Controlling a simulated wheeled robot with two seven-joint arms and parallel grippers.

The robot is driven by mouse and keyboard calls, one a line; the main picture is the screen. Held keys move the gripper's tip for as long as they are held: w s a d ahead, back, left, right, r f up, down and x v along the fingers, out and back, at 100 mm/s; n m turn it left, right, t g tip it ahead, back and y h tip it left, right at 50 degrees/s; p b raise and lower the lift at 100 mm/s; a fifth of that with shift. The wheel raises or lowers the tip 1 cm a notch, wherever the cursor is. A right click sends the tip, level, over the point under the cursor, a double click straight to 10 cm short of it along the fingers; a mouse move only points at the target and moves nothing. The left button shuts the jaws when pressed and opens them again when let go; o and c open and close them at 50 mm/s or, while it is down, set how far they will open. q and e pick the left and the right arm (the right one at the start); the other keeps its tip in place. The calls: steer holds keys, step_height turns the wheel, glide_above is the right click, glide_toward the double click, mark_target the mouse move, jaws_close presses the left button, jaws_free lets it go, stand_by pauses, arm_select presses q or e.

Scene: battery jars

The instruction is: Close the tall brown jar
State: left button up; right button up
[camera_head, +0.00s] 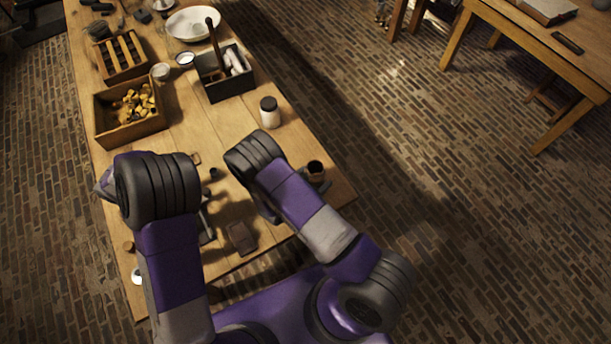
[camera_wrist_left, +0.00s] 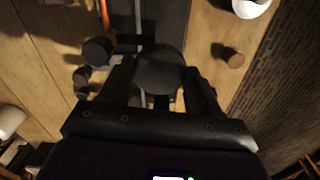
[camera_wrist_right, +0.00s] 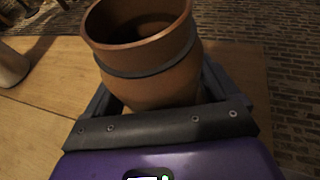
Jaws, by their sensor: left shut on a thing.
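The tall brown jar (camera_wrist_right: 150,62) stands upright with its mouth open and a dark band below its rim, in the right wrist view. It also shows at the table's right edge in the head view (camera_head: 315,169), beside my right arm. My right gripper (camera_wrist_right: 155,82) has a finger on each side of the jar; whether they press on it I cannot tell. My left gripper (camera_wrist_left: 160,84) is shut on a dark round lid (camera_wrist_left: 160,68), seen from above in the left wrist view. In the head view my wrists hide most of both grippers.
A white jar with a dark lid (camera_head: 269,113) stands beyond my right wrist. A dark tool box (camera_head: 228,88), a crate of yellow pieces (camera_head: 112,132) and a white bowl (camera_head: 193,23) lie farther back. A brown block (camera_head: 241,237) and small corks (camera_wrist_left: 232,57) lie nearer.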

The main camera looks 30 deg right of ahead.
mark_target(316, 162)
steer(key=c, duration=1)
steer(key=shift+o, duration=0.2)
steer(key=shift+r, duration=0.15)
arm_select(q)
steer(key=shift+r+p, duration=0.6)
arm_select(e)
step_height(316, 162, up, 10)
steer(key=shift+f, duration=0.1)
steer(key=o, duration=0.7)
steer(key=shift+c, duration=0.2)
steer(key=c, duration=1)
